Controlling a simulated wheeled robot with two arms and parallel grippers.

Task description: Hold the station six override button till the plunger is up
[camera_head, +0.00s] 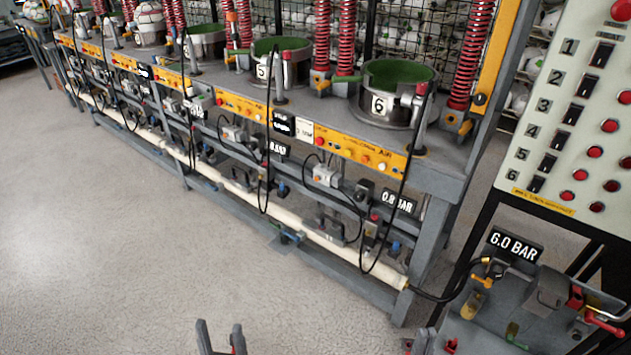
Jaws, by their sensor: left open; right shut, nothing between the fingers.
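Station six is the round metal mould (379,106) marked 6, with a green inside, at the right end of the bench. No plunger shows in or above it. The grey-green panel (520,150) at the right has rows numbered 1 to 6. Row 6 has a black switch (535,184) and red buttons, one beside the switch (567,196) and one further right (597,207). I cannot tell which is the override. My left gripper (222,340) is open and empty at the bottom edge, over the floor. My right gripper (421,342) is shut and empty at the bottom edge, well below the panel.
The bench (300,120) runs back to the upper left with several moulds, red springs and hanging black cables. Below the panel are a 6.0 BAR sign (516,245), a valve and a red lever. The floor (120,250) at left is clear.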

